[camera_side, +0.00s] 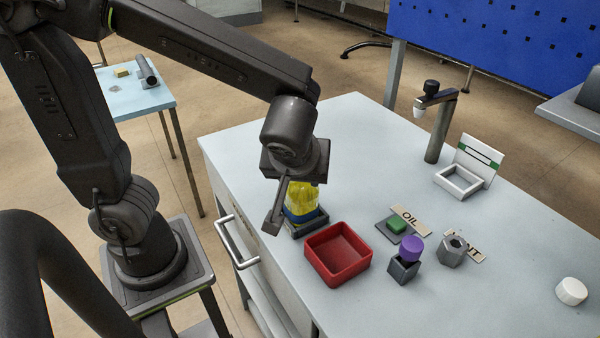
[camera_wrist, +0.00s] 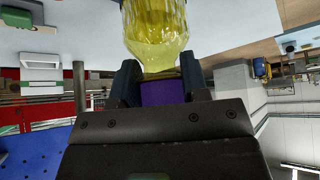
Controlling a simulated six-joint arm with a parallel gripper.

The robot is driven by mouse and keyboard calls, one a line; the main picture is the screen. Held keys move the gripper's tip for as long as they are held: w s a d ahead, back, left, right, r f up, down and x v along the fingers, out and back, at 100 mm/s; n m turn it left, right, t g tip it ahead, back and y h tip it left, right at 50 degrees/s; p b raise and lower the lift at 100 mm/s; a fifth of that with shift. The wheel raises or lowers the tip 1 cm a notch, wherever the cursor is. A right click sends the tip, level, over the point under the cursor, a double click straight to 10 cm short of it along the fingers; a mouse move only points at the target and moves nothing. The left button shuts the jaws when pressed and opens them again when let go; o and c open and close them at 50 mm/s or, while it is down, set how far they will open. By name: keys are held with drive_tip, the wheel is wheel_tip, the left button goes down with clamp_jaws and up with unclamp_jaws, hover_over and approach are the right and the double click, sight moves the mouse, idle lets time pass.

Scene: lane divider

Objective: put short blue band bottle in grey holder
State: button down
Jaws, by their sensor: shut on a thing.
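My gripper (camera_side: 303,178) points down at the table's near-left side. It is shut on the purple cap of a yellow bottle with a blue band (camera_side: 302,198). In the wrist view the cap sits between the two fingers (camera_wrist: 162,88), and the yellow bottle body (camera_wrist: 157,35) extends beyond them. The bottle looks upright. Its lower end is at a dark grey square holder (camera_side: 312,224); I cannot tell whether it rests in the holder or is slightly above its floor. Part of the bottle is hidden by my gripper.
A red tray (camera_side: 338,268) stands close to the right. Beyond are a green block on a dark plate (camera_side: 397,226), a purple-topped dark block (camera_side: 404,268), a grey hexagonal holder (camera_side: 453,252), a white frame (camera_side: 460,182), a post (camera_side: 436,130) and a white cap (camera_side: 571,291).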

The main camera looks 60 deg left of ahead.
drive_tip(key=shift+f, duration=0.2)
drive_tip(key=shift+f, duration=0.15)
drive_tip(key=c, duration=0.6)
unclamp_jaws()
drive_tip(key=shift+d+r, duration=0.15)
drive_tip(key=shift+r, duration=0.3)
drive_tip(key=v, duration=1.1)
drive_tip(key=shift+s+a+f+m+t+h, duration=0.2)
drive_tip(key=shift+s+a+f+m+h, duration=0.45)
drive_tip(key=shift+a+m, duration=0.95)
drive_tip(key=shift+s+a+f+m+t+h, duration=0.2)
drive_tip(key=shift+s+a+f+m+h, duration=0.15)
drive_tip(key=shift+a+f+m+h, duration=0.95)
drive_tip(key=shift+s+a+f+m+t+h, duration=0.2)
drive_tip(key=shift+s+a+m+h, duration=0.4)
drive_tip(key=shift+a+m, duration=1.35)
